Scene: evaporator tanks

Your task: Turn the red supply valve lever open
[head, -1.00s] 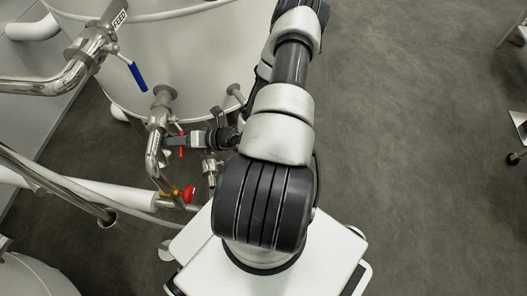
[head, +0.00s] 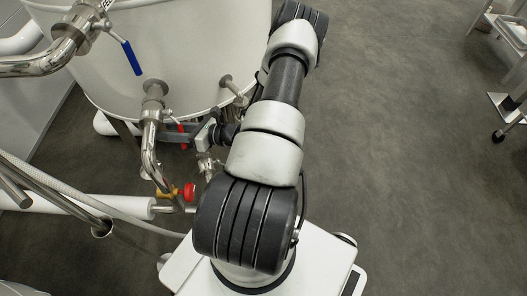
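A thin red lever (head: 183,139) shows low beside the tank, just right of the bent steel pipe (head: 150,150). My gripper (head: 178,133) reaches left at the lever, with its dark fingers close around or against it. The fingers and pipe hide much of the lever, and I cannot tell whether they grip it. The valve body under the lever is hidden.
The large white tank (head: 190,60) stands behind my gripper. A pipe with a blue lever (head: 132,58) is at upper left. A round red knob (head: 189,191) sits on a brass fitting below. A cart (head: 508,105) stands far right; the floor between is clear.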

